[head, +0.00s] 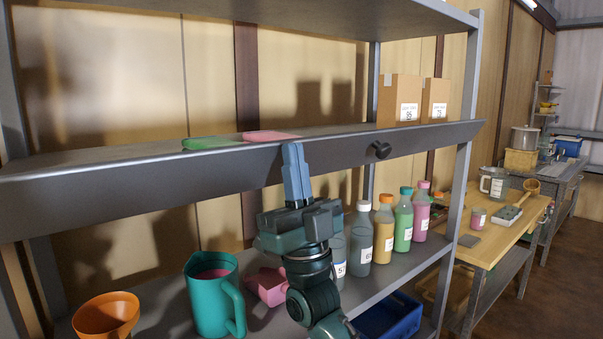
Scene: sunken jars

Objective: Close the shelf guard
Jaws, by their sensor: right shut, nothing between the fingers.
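The shelf guard (225,170) is a long dark grey metal bar along the front of the middle shelf, with a black round knob (379,150) toward its right end. Its right end reaches past the right front post. My right gripper (293,150) points up with its fingers shut and empty. The fingertips overlap the guard's face, left of the knob; I cannot tell whether they touch it. The gripper body hides part of the lower shelf. My left gripper is not in view.
Cardboard boxes (399,99) and flat green (211,142) and pink (270,136) items are on the middle shelf. Below stand several bottles (383,228), a teal jug (208,300), an orange funnel-like vessel (106,316) and a pink scoop (266,287). A wooden table (500,238) stands right.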

